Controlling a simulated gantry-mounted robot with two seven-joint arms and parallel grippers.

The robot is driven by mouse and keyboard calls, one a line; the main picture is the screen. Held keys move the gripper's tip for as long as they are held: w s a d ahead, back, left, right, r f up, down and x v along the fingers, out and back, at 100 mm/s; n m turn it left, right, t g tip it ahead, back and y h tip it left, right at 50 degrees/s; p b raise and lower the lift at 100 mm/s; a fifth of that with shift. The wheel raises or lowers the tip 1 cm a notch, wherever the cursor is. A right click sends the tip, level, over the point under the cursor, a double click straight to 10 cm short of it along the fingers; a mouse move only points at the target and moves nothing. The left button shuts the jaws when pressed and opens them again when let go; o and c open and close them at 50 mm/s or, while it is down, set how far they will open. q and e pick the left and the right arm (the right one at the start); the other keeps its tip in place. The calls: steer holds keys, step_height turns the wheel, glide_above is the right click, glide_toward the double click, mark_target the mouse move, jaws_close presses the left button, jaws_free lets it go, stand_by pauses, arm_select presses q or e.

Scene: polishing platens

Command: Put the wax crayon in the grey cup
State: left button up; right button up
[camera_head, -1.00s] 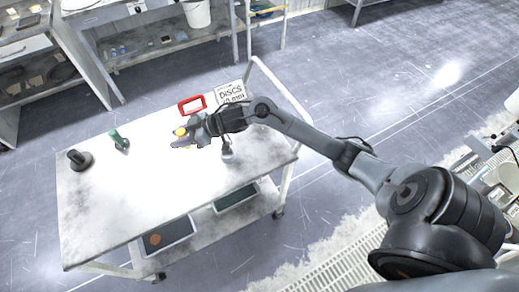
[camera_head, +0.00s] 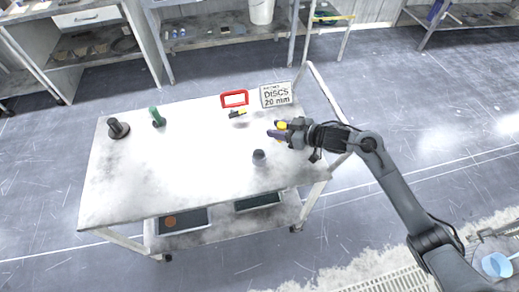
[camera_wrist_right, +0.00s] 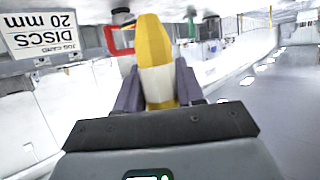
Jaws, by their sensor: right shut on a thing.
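The wax crayon, yellow with a pale band, is between the fingers of my right gripper (camera_head: 279,130). It shows as a yellow tip in the head view (camera_head: 282,125) and large in the right wrist view (camera_wrist_right: 157,60). The right gripper is shut on it, above the right part of the table. The small dark grey cup (camera_head: 259,157) stands on the table, nearer the front edge and slightly left of the gripper in the head view. The crayon is apart from the cup. The cup's inside is too small to make out. My left gripper is not in view.
On the white table (camera_head: 190,185) are a red frame (camera_head: 234,105), a yellow-and-black item (camera_head: 237,113), a "DISCS 20 mm" sign (camera_head: 276,95), a green object (camera_head: 157,117) and a dark round-based object (camera_head: 118,128). The table's middle and front left are clear.

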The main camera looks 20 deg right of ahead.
steer(key=shift+w+a+f+b, duration=0.2)
steer(key=shift+a+f+b, duration=0.2)
steer(key=shift+a+f, duration=0.9)
steer(key=shift+w+a+f+b, duration=0.25)
steer(key=shift+a+f+b, duration=0.1)
steer(key=shift+a+f, duration=1)
steer(key=shift+w+a+f+b, duration=0.2)
steer(key=shift+a+f+b, duration=0.2)
steer(key=shift+a+f, duration=0.9)
steer(key=shift+d+f, duration=0.2)
steer(key=shift+d, duration=0.1)
steer(key=shift+f, duration=0.1)
steer(key=o, duration=1)
steer(key=shift+f, duration=0.1)
steer(key=shift+o, duration=0.2)
